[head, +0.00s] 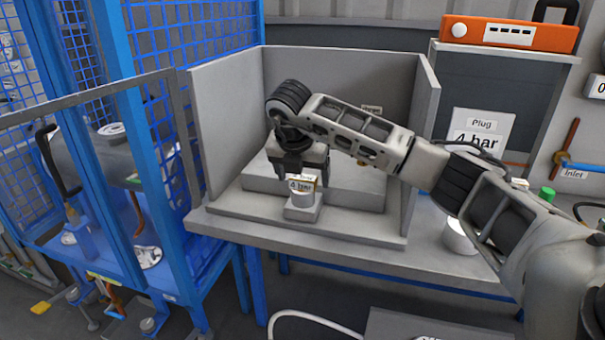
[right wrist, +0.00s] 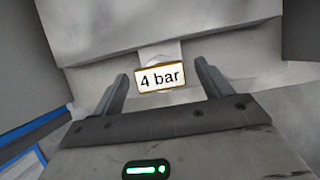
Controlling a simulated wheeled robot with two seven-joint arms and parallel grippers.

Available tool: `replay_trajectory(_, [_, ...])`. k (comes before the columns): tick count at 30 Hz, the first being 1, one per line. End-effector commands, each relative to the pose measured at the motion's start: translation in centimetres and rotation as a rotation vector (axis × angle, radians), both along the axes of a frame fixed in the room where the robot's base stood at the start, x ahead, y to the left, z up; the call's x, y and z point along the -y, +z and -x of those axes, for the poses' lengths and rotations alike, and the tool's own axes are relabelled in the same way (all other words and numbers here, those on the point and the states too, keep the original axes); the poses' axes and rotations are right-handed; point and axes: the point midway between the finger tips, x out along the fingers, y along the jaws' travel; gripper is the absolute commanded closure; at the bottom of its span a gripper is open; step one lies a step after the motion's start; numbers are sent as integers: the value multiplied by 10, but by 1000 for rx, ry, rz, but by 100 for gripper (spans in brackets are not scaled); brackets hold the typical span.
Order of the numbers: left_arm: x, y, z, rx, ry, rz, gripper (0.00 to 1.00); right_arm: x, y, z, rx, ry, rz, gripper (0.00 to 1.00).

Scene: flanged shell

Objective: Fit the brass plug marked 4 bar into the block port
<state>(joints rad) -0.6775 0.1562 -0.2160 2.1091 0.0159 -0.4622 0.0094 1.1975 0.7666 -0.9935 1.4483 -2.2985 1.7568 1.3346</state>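The plug's white "4 bar" tag with brass-coloured edges (head: 302,184) stands over a small light-grey block (head: 303,213) at the front of the bench booth. The tag also shows in the right wrist view (right wrist: 161,77). I cannot tell whether the plug sits in a port. My right gripper (head: 301,170) points down at the tag. In the right wrist view its two fingers (right wrist: 163,87) stand apart on either side of the tag, with a gap at each side. My left gripper is not in view.
Grey booth walls (head: 225,110) stand around the block, with a larger grey step (head: 350,195) behind it. A sign reading "Plug 4 bar" (head: 482,132) is at the right. A white round part (head: 458,238) lies on the bench. Blue fencing (head: 150,150) bounds the left.

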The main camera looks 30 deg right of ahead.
Motion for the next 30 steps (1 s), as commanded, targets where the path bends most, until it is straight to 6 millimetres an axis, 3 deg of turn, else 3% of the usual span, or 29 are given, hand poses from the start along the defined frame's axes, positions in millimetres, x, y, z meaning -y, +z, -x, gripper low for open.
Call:
replay_trajectory(10, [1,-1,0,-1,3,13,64,0,-1,0,-1,0,0,22])
replay_trajectory(13, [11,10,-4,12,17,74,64,-1,1,0,1,0,-1,22])
replay_trajectory(23, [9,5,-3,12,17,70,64,-27,79,22,6,3,0,22])
replay_trajectory(30, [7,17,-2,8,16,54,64,-40,130,35,5,-1,3,22])
